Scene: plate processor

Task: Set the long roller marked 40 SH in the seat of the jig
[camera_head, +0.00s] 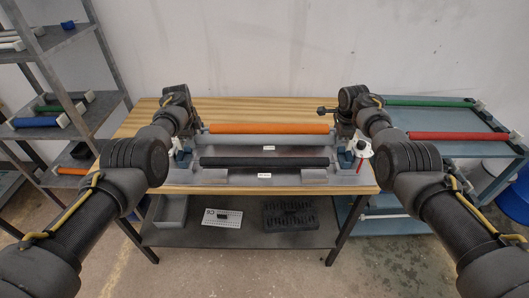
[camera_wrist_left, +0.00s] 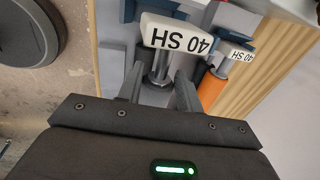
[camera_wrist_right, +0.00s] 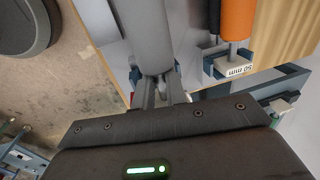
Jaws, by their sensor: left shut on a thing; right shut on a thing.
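A long black roller (camera_head: 264,161) lies left to right over the grey jig (camera_head: 235,180). An end block marked 40 SH (camera_wrist_left: 176,36) shows in the left wrist view. My left gripper (camera_wrist_left: 160,82) is shut on the metal shaft just below that block. Whether the black roller rests in the seat cannot be told.
A blue cart (camera_head: 450,149) at right holds a green roller (camera_head: 430,102) and a red roller (camera_head: 455,136). A shelf rack (camera_head: 50,43) stands at left. The wooden table (camera_head: 260,108) is clear along its back edge.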

